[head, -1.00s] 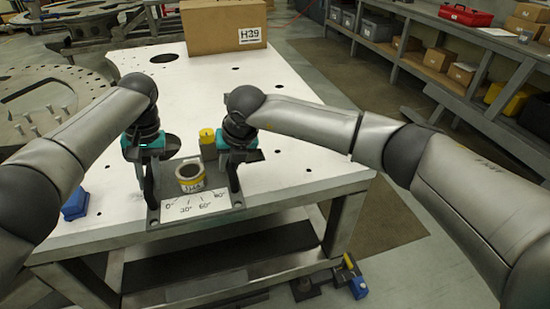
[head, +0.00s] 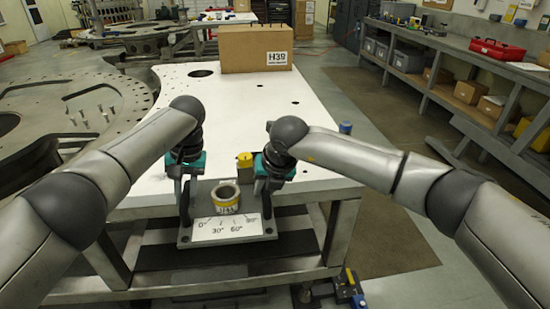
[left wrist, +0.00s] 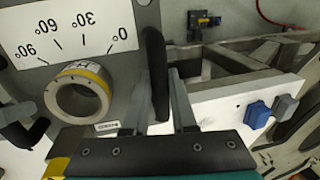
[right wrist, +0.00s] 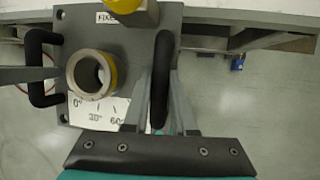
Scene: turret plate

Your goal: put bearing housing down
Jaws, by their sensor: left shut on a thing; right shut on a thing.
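The bearing housing is a grey plate (head: 186,238) with a round yellow-banded ring (head: 226,197), a white angle scale and a yellow-capped post (head: 244,160). It has a black handle on each side. My left gripper (head: 184,195) is shut on the left handle, which shows in the left wrist view (left wrist: 155,75). My right gripper (head: 267,192) is shut on the right handle, seen in the right wrist view (right wrist: 161,75). The plate is roughly level and juts out past the table's front edge, with floor showing below it. Contact with the table cannot be told.
The white table (head: 240,110) is largely clear behind the housing, with a few holes and a cardboard box (head: 256,50) at its far end. A round perforated plate (head: 70,110) with pegs stands left. Shelving (head: 450,75) lines the right.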

